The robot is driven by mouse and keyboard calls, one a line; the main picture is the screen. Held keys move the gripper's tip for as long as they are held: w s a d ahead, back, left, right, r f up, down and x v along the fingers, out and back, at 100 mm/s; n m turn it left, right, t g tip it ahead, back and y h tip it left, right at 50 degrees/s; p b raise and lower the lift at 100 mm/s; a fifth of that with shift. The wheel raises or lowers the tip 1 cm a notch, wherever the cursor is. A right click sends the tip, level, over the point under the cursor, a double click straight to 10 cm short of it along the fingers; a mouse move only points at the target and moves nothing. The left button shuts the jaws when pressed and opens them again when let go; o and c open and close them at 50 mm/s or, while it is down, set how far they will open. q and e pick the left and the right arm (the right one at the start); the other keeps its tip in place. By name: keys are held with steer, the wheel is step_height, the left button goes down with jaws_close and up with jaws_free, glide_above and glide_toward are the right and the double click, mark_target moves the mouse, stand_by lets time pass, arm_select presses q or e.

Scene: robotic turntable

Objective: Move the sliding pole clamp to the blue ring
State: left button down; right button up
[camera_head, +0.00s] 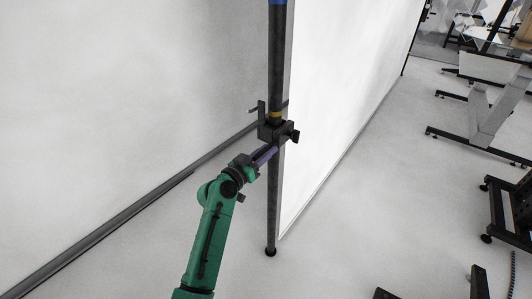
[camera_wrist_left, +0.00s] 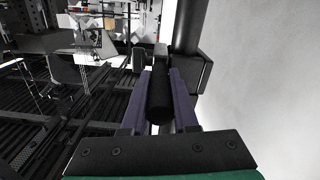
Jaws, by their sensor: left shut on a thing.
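The black pole (camera_head: 274,200) stands upright in the head view. The dark sliding clamp (camera_head: 270,132) sits around it at mid-height, just below a yellow band (camera_head: 275,115). The blue ring (camera_head: 278,2) shows at the top edge, well above the clamp. My left gripper (camera_head: 266,154) reaches up from below to the clamp. In the left wrist view its purple fingers (camera_wrist_left: 162,100) are shut on the clamp's black cylindrical handle (camera_wrist_left: 160,92). The clamp body (camera_wrist_left: 191,72) and the pole (camera_wrist_left: 189,25) are behind the handle. My right gripper is not in view.
A large white panel (camera_head: 335,90) stands right behind the pole. A pale wall with a dark rail (camera_head: 120,230) runs along the left. Dark-footed stands and frames (camera_head: 490,110) are at the right. The floor (camera_head: 370,220) between them and the panel is clear.

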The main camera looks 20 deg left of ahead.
arm_select(q)
step_height(320, 180, up, 34)
steer(key=p, duration=2.3)
steer(key=shift+f+p, duration=0.25)
steer(key=shift+p, duration=0.1)
steer(key=c, duration=0.7)
jaws_free()
steer(key=shift+f, duration=0.25)
steer(key=b+v, duration=0.3)
steer(key=v, duration=1.1)
steer(key=shift+s+a+f, duration=0.1)
steer(key=shift+s, duration=0.2)
